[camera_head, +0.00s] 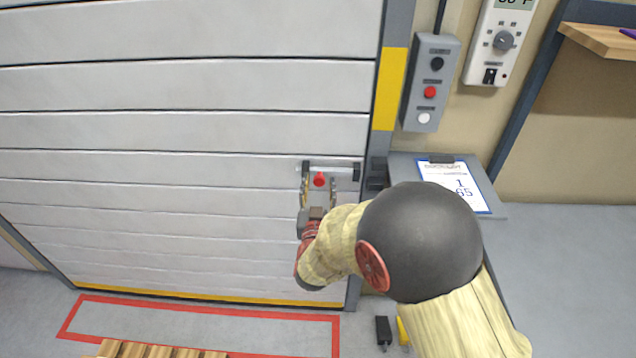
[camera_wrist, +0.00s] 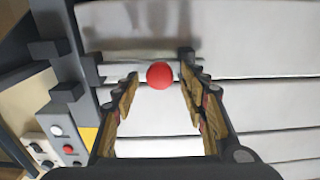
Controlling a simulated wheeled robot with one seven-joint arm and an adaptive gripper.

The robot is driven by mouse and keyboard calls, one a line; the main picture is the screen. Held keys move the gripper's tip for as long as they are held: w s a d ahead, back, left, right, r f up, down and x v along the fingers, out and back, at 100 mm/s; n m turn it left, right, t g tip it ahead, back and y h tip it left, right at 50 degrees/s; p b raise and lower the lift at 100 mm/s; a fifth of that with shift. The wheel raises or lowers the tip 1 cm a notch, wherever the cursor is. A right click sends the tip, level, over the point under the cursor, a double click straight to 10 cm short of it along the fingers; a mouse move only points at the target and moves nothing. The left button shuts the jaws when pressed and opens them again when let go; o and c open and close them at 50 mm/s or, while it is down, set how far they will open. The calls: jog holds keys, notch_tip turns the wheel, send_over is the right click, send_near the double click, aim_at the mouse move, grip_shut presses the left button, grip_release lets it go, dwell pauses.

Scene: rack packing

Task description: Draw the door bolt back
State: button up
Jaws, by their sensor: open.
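The door bolt (camera_head: 340,170) is a grey horizontal bar on the lower right of the white slatted door (camera_head: 200,90), close to the door frame. Its red knob (camera_head: 319,179) stands out from the bar. The knob also shows in the wrist view (camera_wrist: 160,75), between and just beyond the tips of my gripper (camera_wrist: 158,82). My gripper is open, with a finger on each side of the knob and a gap on both sides. In the head view my gripper (camera_head: 318,188) is at the bolt, and my arm covers part of the door's right edge.
A grey control box (camera_head: 430,85) with several buttons and a thermostat panel (camera_head: 500,40) are on the wall at right. A clipboard (camera_head: 455,185) lies on a grey shelf right of the frame. Wooden slats (camera_head: 150,349) lie on the floor by a red outline.

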jog(key=shift+w, duration=1.1)
jog(key=shift+c, duration=1.1)
grip_shut()
